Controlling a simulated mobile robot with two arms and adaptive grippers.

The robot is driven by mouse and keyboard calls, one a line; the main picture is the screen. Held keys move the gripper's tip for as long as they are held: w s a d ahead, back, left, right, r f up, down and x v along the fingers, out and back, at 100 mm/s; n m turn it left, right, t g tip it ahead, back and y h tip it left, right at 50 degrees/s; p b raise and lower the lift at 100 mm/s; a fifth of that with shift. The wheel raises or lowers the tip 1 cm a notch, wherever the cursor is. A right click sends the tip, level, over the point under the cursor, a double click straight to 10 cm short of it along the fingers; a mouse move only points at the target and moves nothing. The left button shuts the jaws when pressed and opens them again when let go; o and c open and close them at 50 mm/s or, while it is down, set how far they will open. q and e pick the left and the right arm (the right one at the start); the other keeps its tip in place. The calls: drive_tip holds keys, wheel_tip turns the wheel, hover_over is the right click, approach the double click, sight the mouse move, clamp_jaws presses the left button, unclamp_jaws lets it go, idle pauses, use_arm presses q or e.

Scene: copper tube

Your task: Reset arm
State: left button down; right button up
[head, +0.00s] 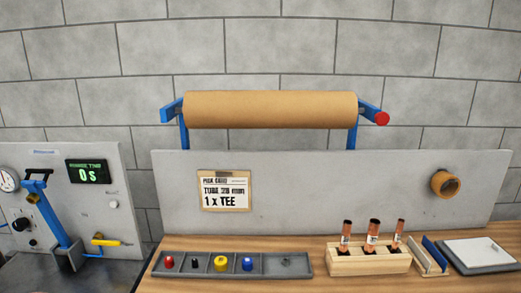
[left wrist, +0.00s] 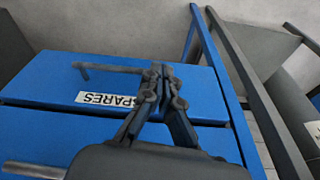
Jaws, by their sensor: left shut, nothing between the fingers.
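My left gripper (left wrist: 159,80) shows in the left wrist view, its dark fingers together with nothing between them. It is above or in front of a blue drawer unit (left wrist: 50,80) with a white label reading SPARES (left wrist: 108,99); I cannot tell the distance. Neither gripper shows in the head view. My right gripper is not in view.
In the head view, a wooden bench holds a divided tray (head: 232,264) of small coloured parts and a wooden block (head: 369,262) with copper tubes. A pick card (head: 225,191) hangs on the grey panel. A gauge panel (head: 100,190) stands left.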

use_arm(q)
drive_tip(key=s+a+f+b, duration=0.1)
drive_tip(key=s+f, duration=0.3)
drive_tip(key=f, duration=0.4)
drive_tip(key=s+f, duration=0.3)
drive_tip(key=f, duration=0.6)
drive_tip(key=s+a+f+g+b, duration=0.1)
drive_tip(key=s+a+f, duration=0.1)
drive_tip(key=s+f, duration=0.7)
drive_tip(key=s, duration=0.3)
drive_tip(key=shift+a+g+b, duration=0.15)
drive_tip(key=shift+g+b, duration=0.15)
